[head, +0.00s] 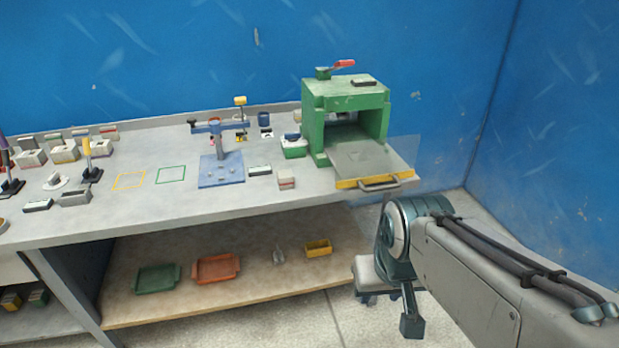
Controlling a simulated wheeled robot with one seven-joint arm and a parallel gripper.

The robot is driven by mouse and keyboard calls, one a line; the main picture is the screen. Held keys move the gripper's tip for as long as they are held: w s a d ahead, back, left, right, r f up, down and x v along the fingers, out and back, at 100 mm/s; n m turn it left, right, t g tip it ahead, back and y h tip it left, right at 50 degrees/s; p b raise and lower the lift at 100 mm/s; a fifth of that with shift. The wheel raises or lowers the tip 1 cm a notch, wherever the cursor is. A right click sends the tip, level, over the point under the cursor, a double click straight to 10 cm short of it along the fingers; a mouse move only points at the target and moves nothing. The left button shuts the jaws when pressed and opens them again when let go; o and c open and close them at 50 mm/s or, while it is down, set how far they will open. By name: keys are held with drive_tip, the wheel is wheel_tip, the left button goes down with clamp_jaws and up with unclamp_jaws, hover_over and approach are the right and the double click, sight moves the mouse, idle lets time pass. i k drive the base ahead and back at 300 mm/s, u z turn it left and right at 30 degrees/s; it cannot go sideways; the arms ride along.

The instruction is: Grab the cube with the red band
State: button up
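A small pale block (286,183) with a faint reddish band sits near the front edge of the bench, right of the blue clamp stand and left of the green press. It is too small to be sure of the band's colour. Another small block with a reddish top (109,132) stands at the back left, behind a row of pale blocks (64,152) with coloured bands. My arm comes in from the lower right, in front of the bench's right end.
A green press (345,100) with a clear plate and yellow-edged front tray (375,182) stands at the right. A blue clamp stand (221,170) is mid-bench. Green (157,279) and orange (215,269) trays and a yellow bin (318,248) lie on the lower shelf.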

sight(285, 178)
drive_tip(key=z, duration=0.4)
drive_tip(key=k, duration=0.9)
drive_tip(key=u, duration=0.45)
drive_tip(key=i, duration=0.65)
drive_tip(key=u, duration=0.95)
drive_tip(key=i, duration=0.9)
drive_tip(key=z, duration=0.85)
drive_tip(key=i, duration=0.85)
drive_tip(key=z, duration=0.95)
